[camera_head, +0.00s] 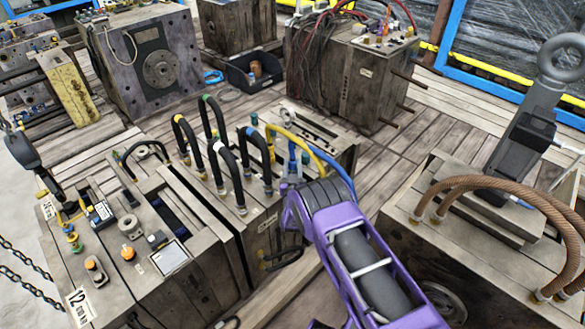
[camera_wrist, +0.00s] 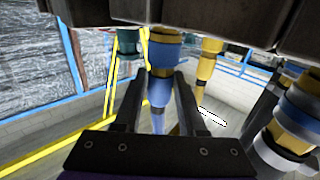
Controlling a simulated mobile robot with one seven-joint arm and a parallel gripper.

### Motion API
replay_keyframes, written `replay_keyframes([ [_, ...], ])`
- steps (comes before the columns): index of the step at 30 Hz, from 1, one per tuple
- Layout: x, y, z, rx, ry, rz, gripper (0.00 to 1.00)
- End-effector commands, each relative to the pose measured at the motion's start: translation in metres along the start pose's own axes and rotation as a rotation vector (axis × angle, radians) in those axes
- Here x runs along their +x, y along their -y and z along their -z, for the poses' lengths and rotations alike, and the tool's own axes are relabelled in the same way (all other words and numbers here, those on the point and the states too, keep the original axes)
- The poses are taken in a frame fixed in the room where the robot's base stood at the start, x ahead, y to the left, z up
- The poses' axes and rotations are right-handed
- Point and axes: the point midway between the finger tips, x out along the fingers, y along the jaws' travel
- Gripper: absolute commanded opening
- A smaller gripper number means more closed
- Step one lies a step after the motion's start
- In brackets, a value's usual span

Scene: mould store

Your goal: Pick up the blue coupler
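The blue coupler (camera_wrist: 163,55) has a gold band around its upper part and stands between the two dark fingers of my gripper (camera_wrist: 160,80) in the wrist view. A narrower blue part continues below it. The fingers are spread apart, one on each side of the coupler. Contact is not clear, and I see no firm grip. In the head view, blue fittings (camera_head: 292,162) with a blue hose stand on the middle mould block, just above my purple gripper (camera_head: 291,205). My gripper's fingers are mostly hidden there.
A yellow coupler (camera_wrist: 207,65) and a larger gold and blue fitting (camera_wrist: 290,130) stand to the right. A green fitting (camera_wrist: 127,42) is close on the left. Dark blocks cross the top. Black hoses (camera_head: 215,155) arch left of my gripper; brown hoses (camera_head: 520,195) are at right.

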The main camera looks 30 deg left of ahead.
Motion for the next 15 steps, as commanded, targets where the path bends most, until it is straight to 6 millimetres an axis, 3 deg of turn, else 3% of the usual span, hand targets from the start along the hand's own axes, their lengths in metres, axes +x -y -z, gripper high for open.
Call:
replay_keyframes([
  [1,0.0,0.0001,0.0002,0.0,0.0,0.0,0.29],
  [6,-0.0001,0.0001,0.0002,0.0,0.0,0.0,0.0],
  [15,0.0002,0.0003,0.001,0.001,-0.002,0.0,0.0],
])
